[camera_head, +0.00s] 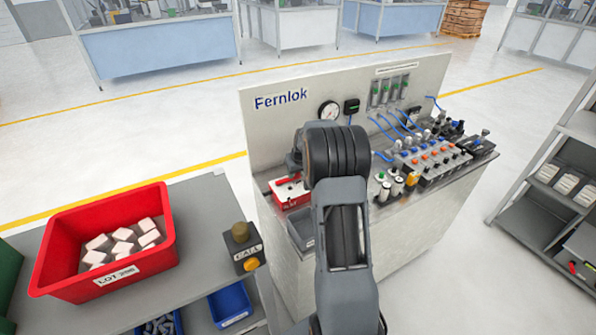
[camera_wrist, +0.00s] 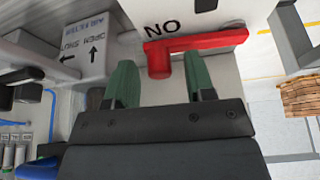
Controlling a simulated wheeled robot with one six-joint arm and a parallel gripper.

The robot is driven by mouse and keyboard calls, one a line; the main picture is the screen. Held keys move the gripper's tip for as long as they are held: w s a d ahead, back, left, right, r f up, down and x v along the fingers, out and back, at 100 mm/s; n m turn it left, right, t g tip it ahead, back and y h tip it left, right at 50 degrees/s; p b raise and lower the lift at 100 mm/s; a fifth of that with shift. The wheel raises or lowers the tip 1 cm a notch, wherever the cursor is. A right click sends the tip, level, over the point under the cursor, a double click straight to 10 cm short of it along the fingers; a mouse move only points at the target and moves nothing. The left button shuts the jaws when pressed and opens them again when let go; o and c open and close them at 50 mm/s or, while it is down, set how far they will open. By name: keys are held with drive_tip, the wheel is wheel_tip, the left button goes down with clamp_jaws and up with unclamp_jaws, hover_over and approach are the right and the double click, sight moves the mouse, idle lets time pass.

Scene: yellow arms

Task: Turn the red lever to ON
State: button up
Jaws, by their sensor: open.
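In the wrist view the red lever (camera_wrist: 205,42) lies ahead of my gripper (camera_wrist: 160,84). It has a short round stub at its left end and a long arm reaching right. It sits on a pale plate with dark letters that read "NO" from this angle, just above the stub. My two green fingers are open, with the stub in line with the gap between them. I cannot tell whether they touch it. In the head view my arm covers much of the bench (camera_head: 410,215), and I cannot make out the lever. A red box with a white top (camera_head: 289,190) shows beside my wrist.
The bench's back panel (camera_head: 290,120) carries a gauge (camera_head: 329,110). Valves and blue hoses fill the right side. A red bin (camera_head: 95,275) of pale blocks stands on a side table at left. Shelving (camera_head: 555,190) stands at right, with open floor between it and the bench.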

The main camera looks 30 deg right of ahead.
drive_tip(key=shift+r, duration=0.15)
drive_tip(key=b+v, duration=0.1)
drive_tip(key=v, duration=1.2)
drive_tip(key=shift+s+r+b, duration=0.15)
drive_tip(key=shift+r+b, duration=0.1)
drive_tip(key=shift+b, duration=0.15)
